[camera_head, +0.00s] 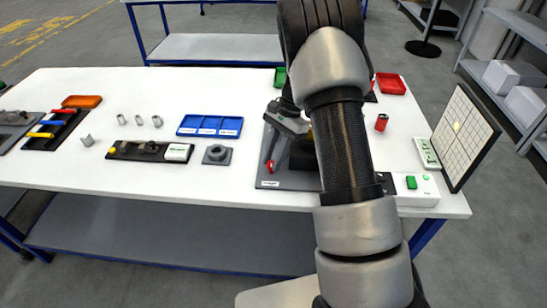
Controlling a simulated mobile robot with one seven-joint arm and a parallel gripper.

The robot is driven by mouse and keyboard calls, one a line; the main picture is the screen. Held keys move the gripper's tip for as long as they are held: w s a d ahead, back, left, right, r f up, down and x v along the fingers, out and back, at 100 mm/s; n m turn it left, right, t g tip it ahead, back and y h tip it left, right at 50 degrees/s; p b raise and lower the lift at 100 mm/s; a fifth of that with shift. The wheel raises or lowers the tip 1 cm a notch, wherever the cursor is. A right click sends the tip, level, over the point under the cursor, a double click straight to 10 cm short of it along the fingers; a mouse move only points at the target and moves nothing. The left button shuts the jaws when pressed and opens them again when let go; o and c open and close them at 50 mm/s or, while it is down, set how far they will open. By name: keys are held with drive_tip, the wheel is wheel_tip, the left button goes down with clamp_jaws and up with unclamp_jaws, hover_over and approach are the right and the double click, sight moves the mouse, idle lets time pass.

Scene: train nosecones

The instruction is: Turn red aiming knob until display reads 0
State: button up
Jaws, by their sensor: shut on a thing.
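My gripper (273,152) reaches down over a dark grey base plate (290,184) on the white table. It is shut at a small red knob (269,166) near the plate's left side; the exact contact is too small to make out. My arm hides most of the device on the plate. A small white unit with a green display (427,152) stands at the right, in front of an upright gridded board (467,132) with a yellow spot left of its middle. The display's reading is too small to read.
A red cylinder (381,122) stands right of my arm. A blue tray (210,125), a grey block (217,155) and a black fixture (150,152) lie to the left. The front left table is clear.

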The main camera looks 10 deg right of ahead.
drive_tip(key=n+g+h, duration=0.1)
drive_tip(key=n, duration=0.3)
drive_tip(key=shift+w+a+p, duration=0.1)
drive_tip(key=shift+w+p, duration=0.05)
drive_tip(key=shift+p, duration=0.25)
drive_tip(key=shift+a+n+g+h, duration=0.1)
drive_tip(key=shift+n+g+h, duration=0.2)
drive_tip(key=shift+n, duration=0.8)
drive_tip(key=shift+n+g+h, duration=0.2)
drive_tip(key=shift+n+h, duration=0.2)
drive_tip(key=shift+n, duration=0.7)
drive_tip(key=o, duration=1)
drive_tip(key=shift+r, duration=0.1)
drive_tip(key=p+v, duration=0.1)
drive_tip(key=v, duration=1.6)
drive_tip(key=shift+w+r+p, duration=0.15)
drive_tip(key=shift+p, duration=0.15)
